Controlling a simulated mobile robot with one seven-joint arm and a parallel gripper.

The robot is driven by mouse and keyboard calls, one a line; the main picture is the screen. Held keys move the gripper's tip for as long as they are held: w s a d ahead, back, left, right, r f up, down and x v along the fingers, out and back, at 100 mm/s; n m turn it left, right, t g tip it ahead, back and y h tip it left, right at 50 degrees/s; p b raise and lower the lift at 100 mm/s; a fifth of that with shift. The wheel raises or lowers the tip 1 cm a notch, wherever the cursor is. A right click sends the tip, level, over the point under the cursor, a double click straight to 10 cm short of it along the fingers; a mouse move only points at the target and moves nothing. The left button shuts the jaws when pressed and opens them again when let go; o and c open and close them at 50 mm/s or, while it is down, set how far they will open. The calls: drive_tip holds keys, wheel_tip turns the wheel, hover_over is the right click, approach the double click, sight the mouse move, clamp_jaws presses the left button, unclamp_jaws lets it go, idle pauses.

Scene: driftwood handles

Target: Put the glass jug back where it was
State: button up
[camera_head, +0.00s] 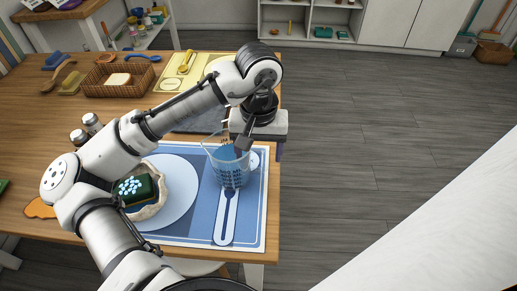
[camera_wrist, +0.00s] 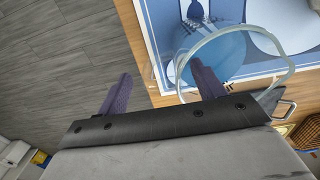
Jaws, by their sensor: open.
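The clear glass jug (camera_head: 212,153) stands on the blue placemat (camera_head: 257,220) near the table's right edge, beside a white plate. In the wrist view its round rim (camera_wrist: 290,72) is seen from above. My gripper (camera_head: 262,148) is open at the jug's right side in the head view. In the wrist view, one finger of the gripper (camera_wrist: 160,88) overlaps the jug's rim and the other hangs over the floor beyond the table edge. Nothing is held between the fingers. I cannot tell whether the finger touches the glass.
A blue spoon-like utensil (camera_head: 226,219) lies on the placemat. The white plate (camera_head: 182,215) bears a bowl with a dark green sponge-like block (camera_head: 138,191). A wicker basket (camera_head: 110,89) and a yellow board (camera_head: 171,84) are farther back. The floor to the right is clear.

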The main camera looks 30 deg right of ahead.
wheel_tip(320, 180, up, 12)
drive_tip(key=shift+p, duration=0.4)
